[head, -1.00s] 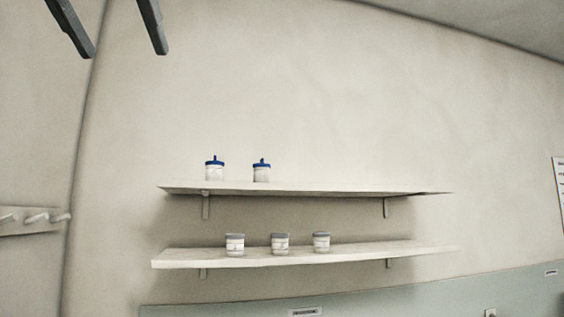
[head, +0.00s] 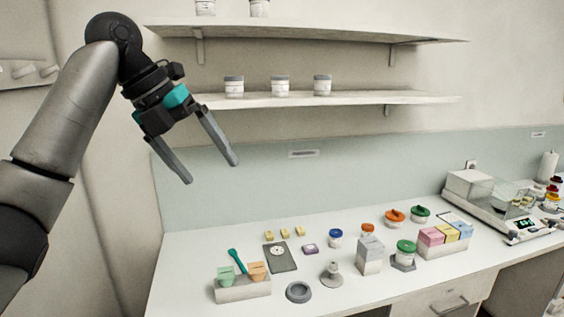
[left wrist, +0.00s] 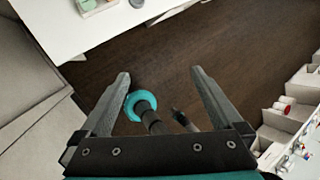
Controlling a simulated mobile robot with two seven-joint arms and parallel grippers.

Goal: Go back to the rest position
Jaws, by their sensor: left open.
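My left gripper (head: 212,170) is raised in front of the wall at the left in the head view. Its two fingers are spread and nothing is between them. It is above the bench's left part and apart from everything. In the left wrist view the open fingers of my left gripper (left wrist: 160,95) hang over the dark floor, with a part of my own body with a teal ring below. My right gripper does not show in the head view.
A white bench (head: 190,240) carries several small jars, blocks and a balance (head: 490,200) at right. Two wall shelves hold jars; the lower shelf (head: 420,98) is close behind the gripper in the picture. In the left wrist view, white bins (left wrist: 290,115) stand at right.

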